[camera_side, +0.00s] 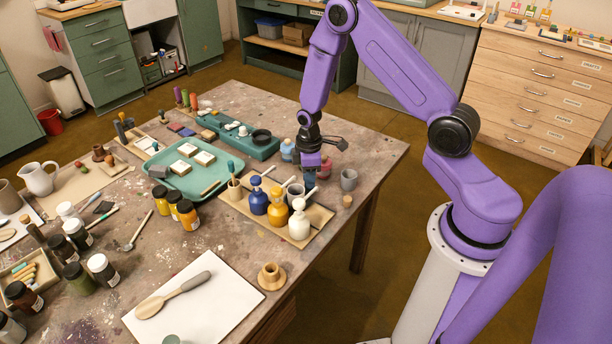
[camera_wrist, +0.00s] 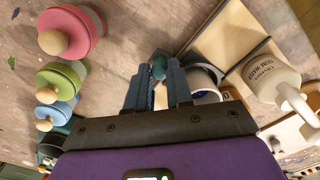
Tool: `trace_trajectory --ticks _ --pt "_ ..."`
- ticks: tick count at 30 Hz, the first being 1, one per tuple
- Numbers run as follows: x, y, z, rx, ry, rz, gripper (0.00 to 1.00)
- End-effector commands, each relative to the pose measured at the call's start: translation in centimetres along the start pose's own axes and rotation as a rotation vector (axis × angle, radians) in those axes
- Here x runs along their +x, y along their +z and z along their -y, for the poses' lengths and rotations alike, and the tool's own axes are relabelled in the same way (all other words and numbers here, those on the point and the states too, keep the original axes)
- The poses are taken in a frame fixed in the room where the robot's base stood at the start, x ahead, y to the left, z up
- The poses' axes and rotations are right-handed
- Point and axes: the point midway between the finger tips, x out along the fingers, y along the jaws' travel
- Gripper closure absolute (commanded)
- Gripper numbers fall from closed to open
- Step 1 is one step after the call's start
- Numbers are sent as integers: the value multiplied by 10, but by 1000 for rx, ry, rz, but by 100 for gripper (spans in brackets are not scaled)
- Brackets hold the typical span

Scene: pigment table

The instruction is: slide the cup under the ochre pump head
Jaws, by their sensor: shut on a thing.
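A grey cup (camera_side: 295,191) stands at the wooden tray (camera_side: 317,222), just behind the ochre pump bottle (camera_side: 277,208). In the wrist view the cup (camera_wrist: 207,78) shows a pale rim and dark inside, right beside my right finger. My gripper (camera_side: 310,183) points down at the cup's right side. The ochre pump head (camera_side: 276,191) is between the blue pump bottle (camera_side: 258,197) and the white pump bottle (camera_side: 299,220). I cannot tell whether the cup is under a spout.
The white bottle (camera_wrist: 270,78) is close on the right in the wrist view. Lidded pink (camera_wrist: 72,32), green (camera_wrist: 60,80) and blue (camera_wrist: 57,112) jars stand at left. A teal tray (camera_side: 193,168) lies left.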

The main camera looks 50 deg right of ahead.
Motion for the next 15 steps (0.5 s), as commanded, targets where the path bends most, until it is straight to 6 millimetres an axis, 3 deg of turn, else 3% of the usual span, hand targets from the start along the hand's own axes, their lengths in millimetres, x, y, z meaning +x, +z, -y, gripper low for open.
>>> trace_trajectory --ticks 3,4,6,15 --pt "0 0 0 0 0 0 100" --pt "0 0 0 0 0 0 70" --pt "0 0 0 0 0 0 54" --pt "-1 -1 0 0 1 -1 54"
